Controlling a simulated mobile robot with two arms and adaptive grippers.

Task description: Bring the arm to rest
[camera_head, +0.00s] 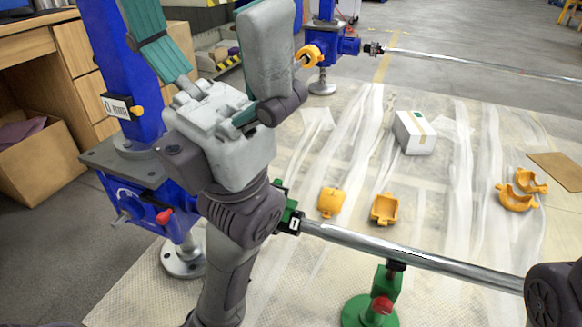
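My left gripper (208,35) is raised large in the foreground at left. Its two fingers point up and stand well apart, with nothing seen between them. It hides part of the near blue screw jack (152,190), which has a tall blue column and a white "0 mm" label. My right gripper is out of view; only a dark part of my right arm shows at the bottom right corner.
A steel shaft (400,255) runs right from a green coupling (290,215) above a green stand (370,308). Orange shell pieces (332,202) and a white box (414,133) lie on the sheeted floor. A far blue jack (325,45) stands behind. Wooden drawers (55,65) and a cardboard box (40,165) are at left.

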